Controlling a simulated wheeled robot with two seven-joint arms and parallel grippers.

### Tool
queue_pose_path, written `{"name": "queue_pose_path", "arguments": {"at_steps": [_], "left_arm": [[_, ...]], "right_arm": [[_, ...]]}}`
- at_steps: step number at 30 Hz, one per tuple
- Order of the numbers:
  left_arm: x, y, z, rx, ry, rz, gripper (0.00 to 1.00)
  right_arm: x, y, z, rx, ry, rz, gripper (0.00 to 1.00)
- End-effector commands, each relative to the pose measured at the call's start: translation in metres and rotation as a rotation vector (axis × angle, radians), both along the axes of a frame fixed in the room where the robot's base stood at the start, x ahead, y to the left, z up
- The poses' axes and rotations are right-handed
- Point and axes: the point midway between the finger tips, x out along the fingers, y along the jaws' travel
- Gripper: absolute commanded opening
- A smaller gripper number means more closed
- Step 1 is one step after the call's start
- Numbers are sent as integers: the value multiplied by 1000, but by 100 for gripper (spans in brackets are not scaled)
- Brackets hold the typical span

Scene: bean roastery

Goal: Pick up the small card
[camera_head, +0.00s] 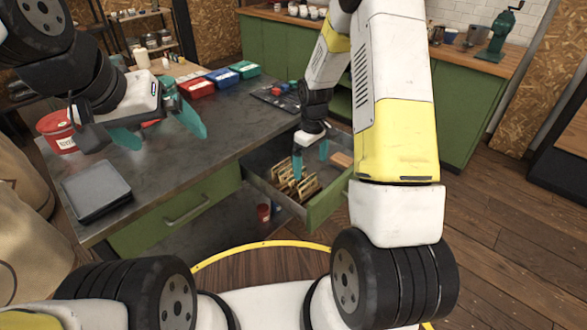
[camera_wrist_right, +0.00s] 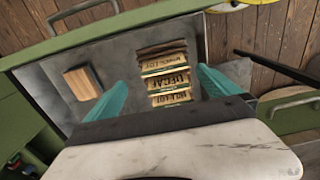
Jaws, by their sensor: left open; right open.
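Several tan cards with dark lettering stand in a row in the open drawer (camera_head: 328,202). I cannot tell which one is the small card. My right gripper (camera_head: 310,160) points down into the drawer over the row, open. In the right wrist view its teal fingers (camera_wrist_right: 163,84) are on either side of the row, with nothing visibly gripped. My left gripper (camera_head: 160,128) is open and empty above the worktop, near a red tub (camera_head: 58,133).
A wooden block (camera_wrist_right: 83,83) lies in the drawer beside the cards. The grey worktop (camera_head: 165,172) holds a dark square tray (camera_head: 96,190), red, blue and green boxes (camera_head: 221,77), and a dark tray of small items (camera_head: 275,98). The middle of the worktop is clear.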

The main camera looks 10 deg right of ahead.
Motion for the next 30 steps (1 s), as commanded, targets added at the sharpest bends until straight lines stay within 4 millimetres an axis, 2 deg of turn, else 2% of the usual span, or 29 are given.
{"name": "queue_pose_path", "arguments": {"at_steps": [11, 19, 28, 29, 30], "left_arm": [[0, 0, 0, 0, 0, 0, 100], [0, 0, 0, 0, 0, 0, 100], [0, 0, 0, 0, 0, 0, 100], [0, 0, 0, 0, 0, 0, 100], [0, 0, 0, 0, 0, 0, 100]], "right_arm": [[-1, 0, -42, -3, 12, 12, 100], [-5, 3, -80, -2, 11, 11, 100], [-4, 3, -87, -3, 8, 10, 100], [-4, 3, -86, -3, 8, 10, 98], [-4, 3, -86, -3, 8, 10, 90]]}}
